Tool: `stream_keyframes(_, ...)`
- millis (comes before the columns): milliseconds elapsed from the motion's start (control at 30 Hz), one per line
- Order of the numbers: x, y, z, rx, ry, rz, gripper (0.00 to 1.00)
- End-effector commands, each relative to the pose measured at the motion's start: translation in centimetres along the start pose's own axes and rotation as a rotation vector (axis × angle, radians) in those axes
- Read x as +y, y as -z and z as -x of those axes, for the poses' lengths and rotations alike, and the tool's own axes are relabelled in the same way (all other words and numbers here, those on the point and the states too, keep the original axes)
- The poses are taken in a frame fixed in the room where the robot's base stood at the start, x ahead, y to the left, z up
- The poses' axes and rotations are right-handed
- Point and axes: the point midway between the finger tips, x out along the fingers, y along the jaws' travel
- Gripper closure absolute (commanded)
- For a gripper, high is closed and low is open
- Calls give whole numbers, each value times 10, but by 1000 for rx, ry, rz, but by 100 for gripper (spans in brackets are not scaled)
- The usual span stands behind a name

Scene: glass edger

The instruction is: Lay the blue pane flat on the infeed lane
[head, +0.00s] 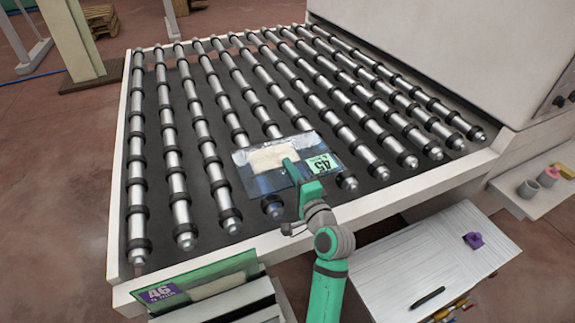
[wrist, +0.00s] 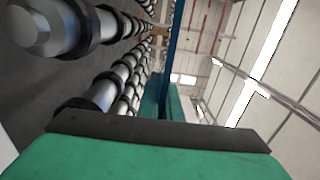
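The blue pane (head: 262,180) is a thin, see-through sheet with a cream patch and a green label reading 45. In the head view it is over the front middle of the infeed lane (head: 118,215), a roller bed, and looks about level with the rollers. My gripper (head: 291,172) is shut on its near edge. In the wrist view the pane (wrist: 173,50) shows edge-on as a thin blue strip between the green fingers (wrist: 165,105), with the rollers to the left. I cannot tell whether it touches the rollers.
A green-tinted pane (head: 205,278) labelled 46 stands in a rack below the lane's front left. A white-topped cart (head: 440,255) at front right carries a purple item (head: 473,240) and a black pen-like object (head: 428,298). A white machine housing (head: 450,50) borders the lane's right. The remaining rollers are clear.

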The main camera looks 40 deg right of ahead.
Motion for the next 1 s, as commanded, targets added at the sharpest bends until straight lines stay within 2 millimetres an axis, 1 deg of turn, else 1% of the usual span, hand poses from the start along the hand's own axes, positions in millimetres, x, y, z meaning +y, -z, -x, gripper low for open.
stream_keyframes(600, 44, 0, 0, 0, 3, -2, 100)
stream_keyframes(800, 54, 0, 0, 1, 4, -1, 100)
stream_keyframes(1000, 60, 0, 0, 0, 1, -1, 100)
